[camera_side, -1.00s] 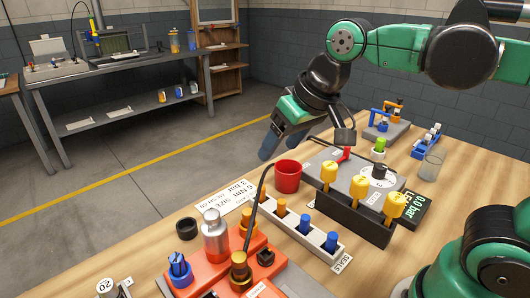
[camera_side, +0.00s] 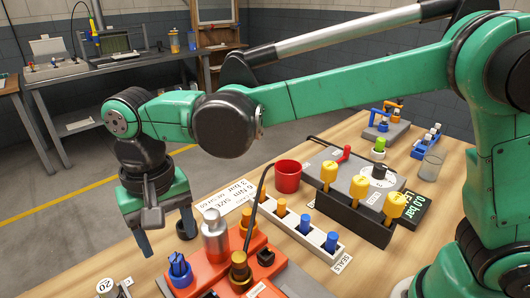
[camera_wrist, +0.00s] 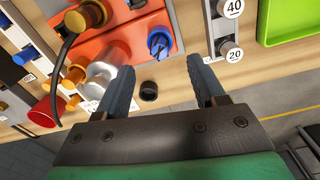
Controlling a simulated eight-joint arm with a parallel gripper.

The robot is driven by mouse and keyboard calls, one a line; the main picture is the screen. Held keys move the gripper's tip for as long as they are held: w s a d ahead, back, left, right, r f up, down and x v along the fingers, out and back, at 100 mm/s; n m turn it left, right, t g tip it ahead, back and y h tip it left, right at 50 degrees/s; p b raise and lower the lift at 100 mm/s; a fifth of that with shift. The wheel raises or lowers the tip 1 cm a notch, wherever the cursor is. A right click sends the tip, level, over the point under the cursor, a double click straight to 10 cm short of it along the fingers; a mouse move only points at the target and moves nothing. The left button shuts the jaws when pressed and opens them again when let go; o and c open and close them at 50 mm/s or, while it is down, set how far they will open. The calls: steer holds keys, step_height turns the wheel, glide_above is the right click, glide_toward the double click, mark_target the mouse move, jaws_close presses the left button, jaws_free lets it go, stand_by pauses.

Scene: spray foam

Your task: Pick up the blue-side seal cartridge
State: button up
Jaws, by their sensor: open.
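The pale seal rack (camera_side: 300,236) lies on the bench by the SEALS label. Two blue-topped cartridges stand in its near-right half: one blue cartridge (camera_side: 305,222) near the middle and another blue cartridge (camera_side: 331,241) at the right end. An orange-topped cartridge (camera_side: 281,207) stands farther left in the rack. My gripper (camera_side: 165,232) is open and empty, fingers downward, left of the rack and beyond the red fixture. In the wrist view my gripper (camera_wrist: 160,68) has nothing between its fingers; the rack is only partly seen at the far left.
The red fixture (camera_side: 219,267) with a metal cylinder (camera_side: 215,238) stands between my gripper and the rack. A black ring (camera_side: 187,225) lies near the fingers. A red cup (camera_side: 288,176) and a black block with yellow knobs (camera_side: 340,216) flank the rack. A green tray (camera_wrist: 285,20) shows in the wrist view.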

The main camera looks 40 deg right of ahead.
mark_target(176, 258)
steer(key=shift+f, duration=2.95)
jaws_close()
